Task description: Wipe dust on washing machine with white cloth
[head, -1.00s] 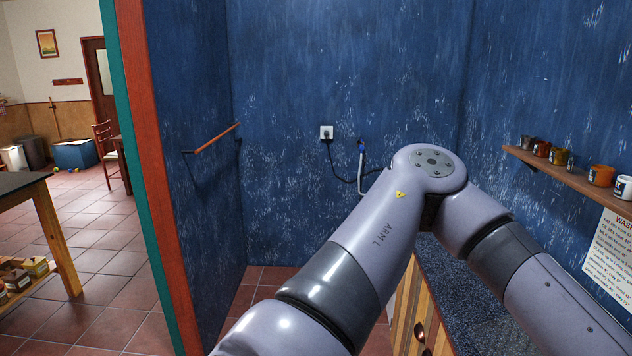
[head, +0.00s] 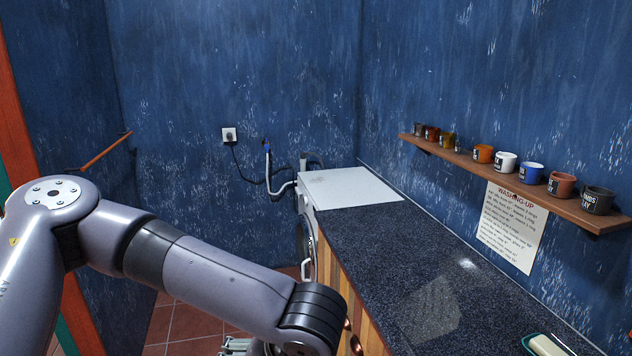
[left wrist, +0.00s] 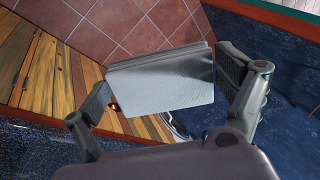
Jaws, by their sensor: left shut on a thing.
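The washing machine (head: 350,188) stands at the far end of the counter against the blue wall, its white top in plain sight. Faint marks show near the back left of the top, too small to tell if they are dust. In the left wrist view my left gripper (left wrist: 163,84) is shut on the white cloth (left wrist: 160,82), a folded pale piece between its fingers. In the head view only a bit of this gripper (head: 240,346) shows at the bottom edge, short of the machine and left of the counter. My right gripper is out of sight.
The dark speckled counter (head: 400,250) runs up to the washing machine and is mostly clear. A green and white item (head: 548,345) lies at its near right. A wall shelf (head: 470,162) with several mugs hangs above. A hose (head: 270,170) and cable are behind the machine.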

